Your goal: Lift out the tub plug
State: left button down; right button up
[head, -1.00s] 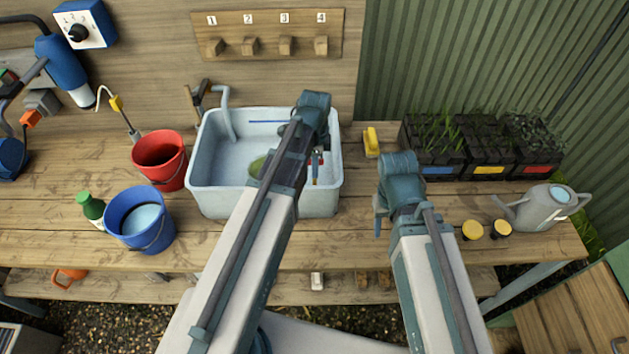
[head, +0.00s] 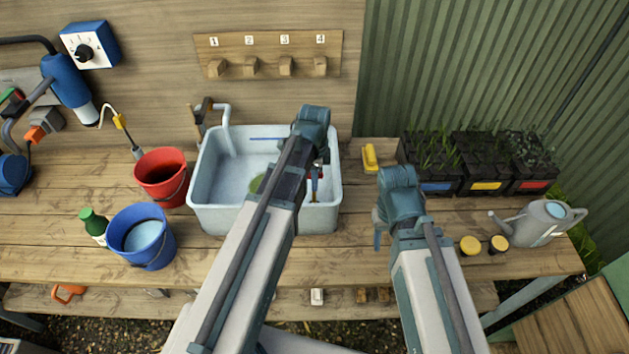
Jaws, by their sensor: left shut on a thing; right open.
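The pale blue-grey tub (head: 212,190) stands on the wooden bench, left of centre. My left arm reaches over it from the front. My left gripper (head: 315,190) points down inside the tub near its right wall. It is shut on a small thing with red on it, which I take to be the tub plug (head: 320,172). The arm and fingers hide most of it, and I cannot tell whether it is clear of the tub floor. My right gripper (head: 377,240) is open and empty above the bench, right of the tub.
A red bucket (head: 160,166) and a blue bucket (head: 130,215) stand left of the tub. A green-capped bottle (head: 94,222) is beside the blue one.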

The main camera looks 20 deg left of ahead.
pick_arm(q)
notch_tip(320, 180, up, 8)
jog(key=p, duration=0.7)
dwell(0.7)
